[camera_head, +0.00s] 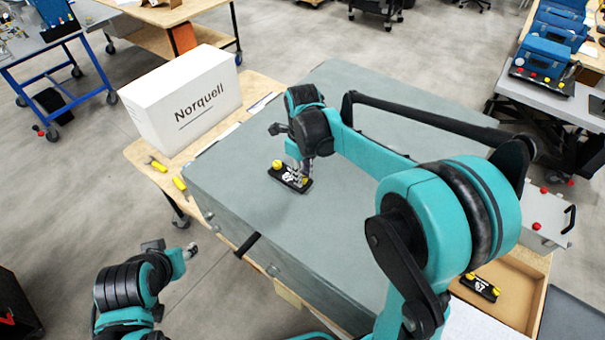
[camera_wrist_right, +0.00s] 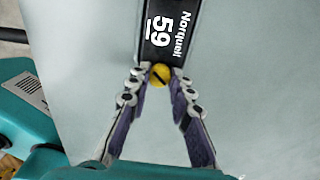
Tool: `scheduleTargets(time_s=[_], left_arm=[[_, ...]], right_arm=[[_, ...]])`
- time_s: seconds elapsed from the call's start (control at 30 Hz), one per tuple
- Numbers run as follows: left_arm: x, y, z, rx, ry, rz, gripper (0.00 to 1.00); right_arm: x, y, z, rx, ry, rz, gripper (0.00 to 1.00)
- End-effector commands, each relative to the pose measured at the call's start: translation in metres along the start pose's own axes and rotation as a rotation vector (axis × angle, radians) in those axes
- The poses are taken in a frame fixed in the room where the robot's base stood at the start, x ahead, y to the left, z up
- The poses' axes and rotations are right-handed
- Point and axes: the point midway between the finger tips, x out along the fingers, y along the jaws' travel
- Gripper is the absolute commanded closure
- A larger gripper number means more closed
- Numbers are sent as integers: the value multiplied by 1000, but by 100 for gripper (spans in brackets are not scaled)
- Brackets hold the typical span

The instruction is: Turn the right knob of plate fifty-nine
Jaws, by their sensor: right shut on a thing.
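Plate fifty-nine (camera_head: 291,179) is a small black plate with white lettering, lying on the large grey-green case top. A yellow knob (camera_head: 277,164) at its far-left end is free. In the right wrist view, the plate (camera_wrist_right: 166,35) reads "Norquell 59", and the yellow knob (camera_wrist_right: 159,75) at the end of the lettering sits between my fingertips. My right gripper (camera_head: 303,178) comes down over that end and is shut on this knob, partly hiding it in the head view. My left gripper (camera_head: 190,250) hangs off the case's near-left side, away from the plate; its finger opening is unclear.
Another black plate with yellow knobs (camera_head: 480,287) lies in a cardboard tray (camera_head: 521,312) at right. The case top around the plate is clear.

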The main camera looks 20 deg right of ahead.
Motion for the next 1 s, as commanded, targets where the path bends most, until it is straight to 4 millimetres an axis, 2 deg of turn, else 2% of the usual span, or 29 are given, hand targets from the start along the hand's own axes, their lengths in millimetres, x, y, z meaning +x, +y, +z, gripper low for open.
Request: scheduleTargets(time_s=[0.2, 0.5, 1.0], left_arm=[[0, 0, 0, 0, 0, 0, 57], [0, 0, 0, 0, 0, 0, 57], [0, 0, 0, 0, 0, 0, 57]], right_arm=[[-1, -1, 0, 182, -1, -1, 100], [-1, -1, 0, 352, -1, -1, 100], [-1, -1, 0, 425, 0, -1, 100]])
